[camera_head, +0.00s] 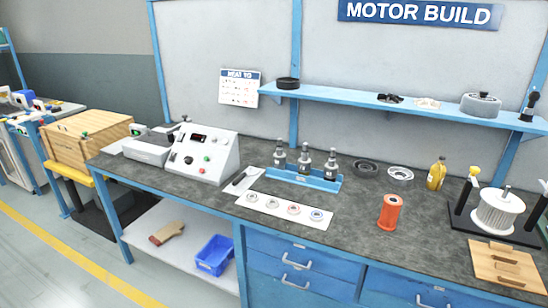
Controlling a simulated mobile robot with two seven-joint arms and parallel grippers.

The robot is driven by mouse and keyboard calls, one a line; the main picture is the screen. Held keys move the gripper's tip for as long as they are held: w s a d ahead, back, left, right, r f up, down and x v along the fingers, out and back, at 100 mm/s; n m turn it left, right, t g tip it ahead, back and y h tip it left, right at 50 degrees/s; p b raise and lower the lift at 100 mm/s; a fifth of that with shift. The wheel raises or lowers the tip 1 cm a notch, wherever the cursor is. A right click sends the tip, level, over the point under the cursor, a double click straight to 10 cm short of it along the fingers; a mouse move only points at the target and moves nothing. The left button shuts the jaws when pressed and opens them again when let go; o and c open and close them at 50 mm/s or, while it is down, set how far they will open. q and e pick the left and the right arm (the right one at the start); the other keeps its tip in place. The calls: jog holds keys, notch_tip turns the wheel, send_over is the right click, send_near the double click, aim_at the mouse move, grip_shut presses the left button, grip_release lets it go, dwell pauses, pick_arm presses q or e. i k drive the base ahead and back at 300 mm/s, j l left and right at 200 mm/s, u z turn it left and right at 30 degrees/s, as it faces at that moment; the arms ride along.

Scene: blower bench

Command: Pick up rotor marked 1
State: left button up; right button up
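Three upright silver-and-dark shafted parts that look like rotors stand in a row in a blue rack (318,181) in the middle of the bench. They are the left one (280,155), the middle one (304,159) and the right one (331,165). Any number marks on them are too small to read, so I cannot tell which is marked 1. Neither of my grippers shows in the head view.
A white strip (254,208) with several rings lies in front of the rack. A control box (205,155) stands left. An orange spool (390,212), a yellow bottle (436,174) and a white ribbed drum (497,214) stand right. A blue shelf (360,99) runs above.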

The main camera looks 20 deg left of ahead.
aim_at(279, 156)
jog(key=i+j, duration=0.1)
jog(key=j, duration=0.45)
jog(key=i+j, duration=0.1)
jog(key=j, duration=0.45)
jog(key=i+j, duration=0.1)
jog(key=j, duration=0.45)
jog(key=i+j, duration=0.1)
jog(key=j, duration=0.45)
jog(key=i+j, duration=0.1)
jog(key=j, duration=0.45)
jog(key=k+u, duration=0.05)
